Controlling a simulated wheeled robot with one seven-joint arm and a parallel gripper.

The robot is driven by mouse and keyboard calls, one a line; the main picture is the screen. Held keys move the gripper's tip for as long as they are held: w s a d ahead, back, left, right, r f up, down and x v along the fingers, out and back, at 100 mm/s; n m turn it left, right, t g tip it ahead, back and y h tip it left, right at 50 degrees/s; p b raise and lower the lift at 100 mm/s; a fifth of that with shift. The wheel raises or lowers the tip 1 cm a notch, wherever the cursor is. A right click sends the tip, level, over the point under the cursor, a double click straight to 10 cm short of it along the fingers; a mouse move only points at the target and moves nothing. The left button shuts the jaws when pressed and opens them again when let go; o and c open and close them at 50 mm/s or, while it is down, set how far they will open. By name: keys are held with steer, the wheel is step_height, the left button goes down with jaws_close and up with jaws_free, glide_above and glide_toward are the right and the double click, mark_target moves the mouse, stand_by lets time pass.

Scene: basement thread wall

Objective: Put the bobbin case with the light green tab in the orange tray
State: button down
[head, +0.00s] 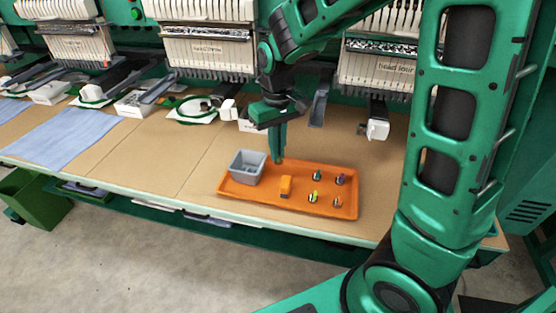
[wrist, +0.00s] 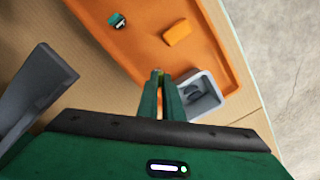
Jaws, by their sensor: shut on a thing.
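My gripper (head: 278,157) points down over the back edge of the orange tray (head: 262,200), between the grey bin and the bobbin cases. In the wrist view its fingers (wrist: 159,82) are closed together on a small thing with a greenish tip, which looks like the bobbin case with the light green tab (wrist: 157,72). The fingers hide most of it. The orange tray also shows in the wrist view (wrist: 205,45), just beyond the fingertips. In it stand several bobbin cases: teal-tabbed (head: 317,175), purple-tabbed (head: 340,179), yellow-tabbed (head: 313,197) and orange-tabbed (head: 336,202).
A grey bin (head: 247,168) occupies the tray's left end, with dark contents visible in the wrist view (wrist: 200,97). An orange block (head: 286,186) lies in the tray's middle. Embroidery machine heads (head: 207,45) line the back. A blue cloth (head: 68,135) lies left.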

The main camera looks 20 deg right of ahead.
steer(key=shift+w+d+f, duration=0.1)
steer(key=shift+d+f, duration=0.25)
steer(key=shift+d, duration=0.05)
steer(key=shift+f, duration=1.85)
steer(key=c, duration=1.9)
jaws_free()
step_height(320, 180, up, 12)
